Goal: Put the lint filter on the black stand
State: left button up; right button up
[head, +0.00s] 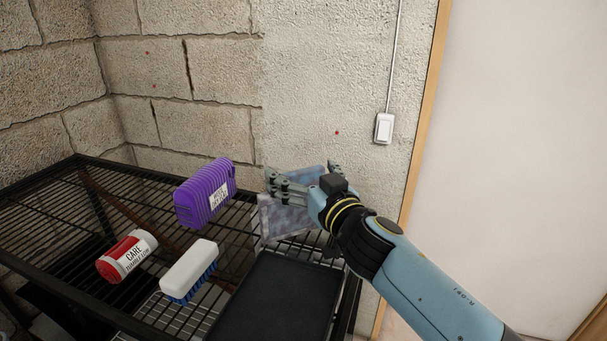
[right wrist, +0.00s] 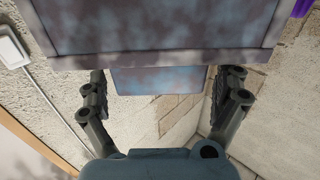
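The lint filter (head: 283,217) is a thin, mottled blue-grey panel with a pale frame, upright and slightly tilted near the back edge of the black stand. The black stand (head: 272,302) is a flat dark rectangle at the front right of the wire rack, with nothing on it. My right gripper (head: 305,177) is at the filter's upper part. The filter's lower edge is partly hidden. My left gripper is out of view.
On the black wire rack (head: 70,225) stand a purple ribbed box (head: 203,192), a red and white can (head: 127,257) lying down, and a white brush with blue bristles (head: 190,268), close left of the stand. A block wall (head: 190,60) rises behind.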

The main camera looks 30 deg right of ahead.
jog(key=shift+r, duration=0.1)
jog(key=shift+s, duration=0.25)
jog(key=s+b, duration=0.2)
jog(key=s, duration=0.9)
jog(key=shift+s+a+b, duration=0.25)
jog(key=shift+a+b, duration=0.1)
jog(key=shift+d, duration=0.1)
